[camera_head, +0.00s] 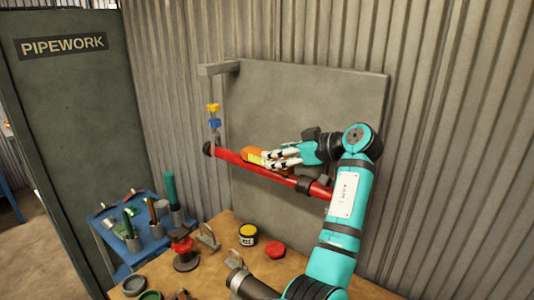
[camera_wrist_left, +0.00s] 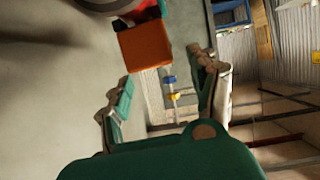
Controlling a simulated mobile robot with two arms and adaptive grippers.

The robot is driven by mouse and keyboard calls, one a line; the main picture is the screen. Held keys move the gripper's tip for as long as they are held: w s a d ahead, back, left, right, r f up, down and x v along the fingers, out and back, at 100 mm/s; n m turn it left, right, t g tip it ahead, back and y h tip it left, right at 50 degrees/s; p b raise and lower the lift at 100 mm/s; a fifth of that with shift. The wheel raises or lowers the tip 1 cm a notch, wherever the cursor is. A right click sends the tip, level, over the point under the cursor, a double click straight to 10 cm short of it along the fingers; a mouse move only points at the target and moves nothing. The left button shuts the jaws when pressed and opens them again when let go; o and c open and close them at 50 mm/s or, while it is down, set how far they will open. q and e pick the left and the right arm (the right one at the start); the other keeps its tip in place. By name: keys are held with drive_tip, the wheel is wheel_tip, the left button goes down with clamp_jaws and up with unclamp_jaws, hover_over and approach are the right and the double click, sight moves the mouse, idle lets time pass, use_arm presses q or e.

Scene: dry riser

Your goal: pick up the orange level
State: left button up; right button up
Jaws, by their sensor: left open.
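The orange level (camera_head: 252,153) lies along the top of the sloping red pipe (camera_head: 229,157), its far end showing beyond my fingers. My left gripper (camera_head: 268,158) is beside it, with white-tipped fingers close to its near part and partly covering it. In the left wrist view, the level shows its orange end (camera_wrist_left: 145,47) just beyond the fingertips, left of the middle. The two fingers of my left gripper (camera_wrist_left: 163,72) stand wide apart there with nothing between them. Whether a finger touches the level cannot be told. My right gripper is not in view.
A grey board (camera_head: 330,105) stands behind the pipe. Blue and yellow valve handles (camera_head: 214,117) rise at the pipe's left end. Below, a wooden bench (camera_head: 220,262) holds a black-and-yellow tin (camera_head: 248,235), a red cap (camera_head: 275,249) and fittings. A blue tool tray (camera_head: 135,250) stands at left.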

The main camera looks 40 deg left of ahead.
use_arm(q)
drive_tip(key=shift+s+a+f+p, duration=0.1)
drive_tip(key=shift+a+p, duration=0.3)
drive_tip(key=shift+a, duration=0.05)
drive_tip(key=p+x, duration=0.3)
drive_tip(key=x, duration=0.1)
drive_tip(key=shift+a+f, duration=0.1)
drive_tip(key=shift+f, duration=0.15)
drive_tip(key=shift+a+f, duration=0.15)
drive_tip(key=shift+a, duration=0.05)
drive_tip(key=shift+d, duration=0.15)
drive_tip(key=c, duration=0.4)
clamp_jaws()
